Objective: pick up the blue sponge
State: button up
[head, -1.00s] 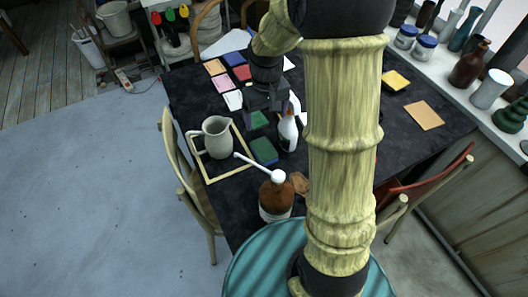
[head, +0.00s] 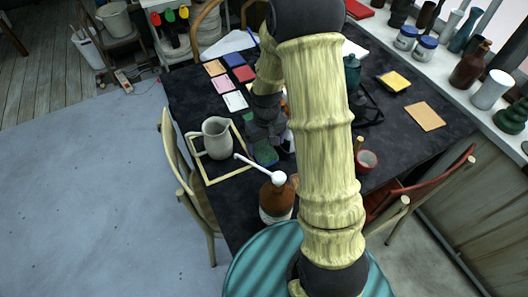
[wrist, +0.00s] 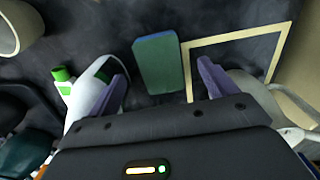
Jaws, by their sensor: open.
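A block with a dark green face and a blue edge, which appears to be the blue sponge (wrist: 154,65), lies on the dark table cloth. In the head view the sponge (head: 265,154) is just in front of my gripper (head: 268,132) and partly covered by it. In the wrist view my gripper (wrist: 161,72) is open, with its purple fingers apart. The sponge appears between and beyond the fingertips, with nothing held. How high the fingers are above it I cannot tell.
A white bottle with a green cap (wrist: 82,97) is close by the left finger in the wrist view. A cream frame (wrist: 236,42) lies on the other side. In the head view a grey jug (head: 216,138) and a brown bottle (head: 276,200) with a white rod stand nearby.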

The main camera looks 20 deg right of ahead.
aim_at(266, 153)
jog(key=shift+s+d, duration=0.1)
jog(key=shift+f, duration=0.35)
jog(key=f, duration=0.4)
jog(key=shift+w+f, duration=0.2)
jog(key=c, duration=1.2)
jog(key=shift+o, duration=0.2)
